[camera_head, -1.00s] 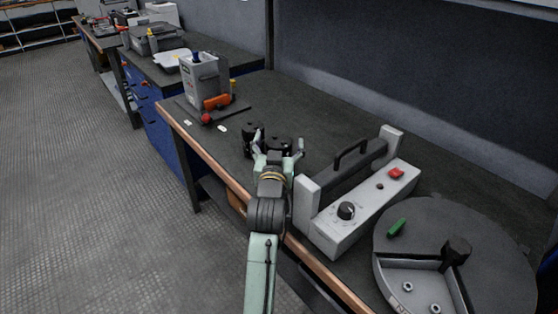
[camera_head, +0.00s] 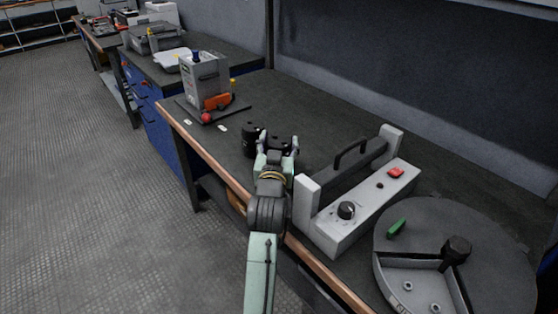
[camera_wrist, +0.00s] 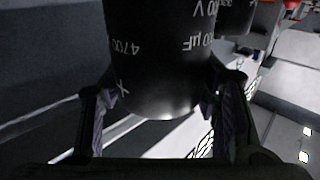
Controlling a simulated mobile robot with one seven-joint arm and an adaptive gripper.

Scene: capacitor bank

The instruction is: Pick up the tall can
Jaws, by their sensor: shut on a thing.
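A black cylindrical can (camera_wrist: 160,60) with white lettering including "4700" and "µF" fills the upper middle of the wrist view. My gripper (camera_wrist: 158,100) has one finger on each side of it and is shut on it. In the head view my gripper (camera_head: 277,143) is over the bench, and the held can is mostly hidden behind it. A second black can (camera_head: 249,141) stands on the bench just left of my gripper. Part of it shows behind the held can in the wrist view (camera_wrist: 235,18). I cannot tell whether the held can touches the bench.
A grey instrument box (camera_head: 345,228) with a black handle, knob and red switch is close on the right. A round dark drum (camera_head: 480,225) stands at lower right. The bench (camera_head: 300,105) behind is clear.

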